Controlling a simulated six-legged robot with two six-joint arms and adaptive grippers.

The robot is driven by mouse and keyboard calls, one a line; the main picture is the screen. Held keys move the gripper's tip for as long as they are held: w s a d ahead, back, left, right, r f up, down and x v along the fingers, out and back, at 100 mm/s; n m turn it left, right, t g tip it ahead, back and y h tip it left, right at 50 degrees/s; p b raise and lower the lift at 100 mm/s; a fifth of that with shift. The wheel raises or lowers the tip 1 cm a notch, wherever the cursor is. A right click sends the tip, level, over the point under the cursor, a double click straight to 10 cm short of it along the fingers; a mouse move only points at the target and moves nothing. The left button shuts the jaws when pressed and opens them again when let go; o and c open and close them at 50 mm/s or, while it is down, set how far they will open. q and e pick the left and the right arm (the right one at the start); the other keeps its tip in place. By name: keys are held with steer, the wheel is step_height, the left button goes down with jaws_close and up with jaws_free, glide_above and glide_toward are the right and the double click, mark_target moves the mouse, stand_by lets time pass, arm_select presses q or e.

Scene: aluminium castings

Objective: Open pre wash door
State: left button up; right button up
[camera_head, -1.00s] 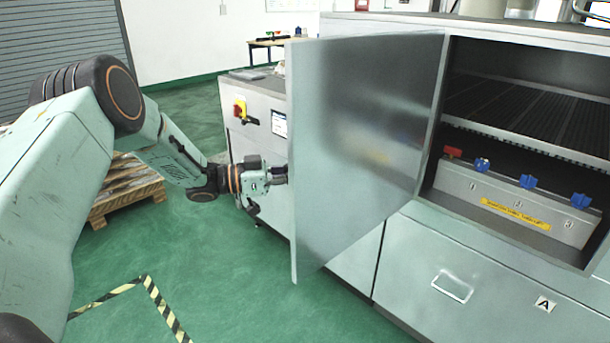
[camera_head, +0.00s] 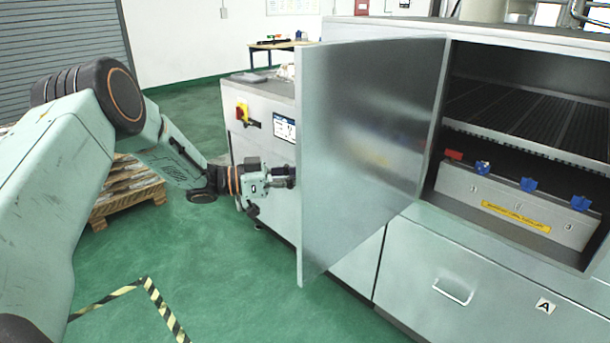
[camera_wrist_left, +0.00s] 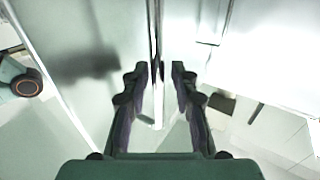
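The pre-wash door (camera_head: 365,150) is a grey metal panel. It stands swung out from the machine, hinged at the left side of the open chamber (camera_head: 530,100). My left gripper (camera_head: 287,178) is at the door's free left edge, about mid-height, with its fingertips partly hidden by the door. In the left wrist view, my left gripper's (camera_wrist_left: 157,75) two dark fingers are apart. The thin door edge (camera_wrist_left: 154,40) runs upright between them, and I cannot tell whether they touch it. My right gripper is not in view.
Inside the chamber stands a ledge with one red and several blue handles (camera_head: 528,184). A handled drawer front (camera_head: 450,290) is below. The panel behind the door carries a red-yellow switch (camera_head: 242,112). A wooden pallet (camera_head: 125,190) stands left; the green floor is clear.

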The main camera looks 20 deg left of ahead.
arm_select(q)
steer(key=shift+o, duration=0.2)
steer(key=shift+w, duration=0.1)
steer(key=shift+w+d+f, duration=0.1)
steer(key=shift+w+d, duration=0.2)
steer(key=v, duration=1.2)
steer(key=shift+a, duration=0.1)
steer(key=shift+s+a, duration=0.15)
steer(key=shift+s, duration=0.05)
